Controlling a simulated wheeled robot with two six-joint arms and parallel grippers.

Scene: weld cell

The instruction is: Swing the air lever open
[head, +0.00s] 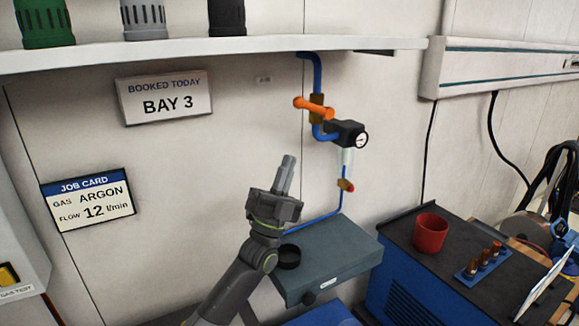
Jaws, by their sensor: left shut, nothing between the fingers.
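The air lever (314,108) is an orange bar on a brass valve body in the blue air pipe on the back wall. It lies across the pipe, nearly level with a slight tilt down to the right. My left gripper (288,162) is shut and empty, pointing up, below and to the left of the lever and apart from it. The blue pipe (317,72) comes down from under the shelf and leads to a black regulator (344,131) with a round gauge (361,139). My right gripper is not in view.
A white shelf (200,51) with several canisters runs above. A grey-topped cabinet (335,264) with a black round dish (289,256) is below. At right, a blue welder unit carries a red cup (430,233). The wall around the lever is clear.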

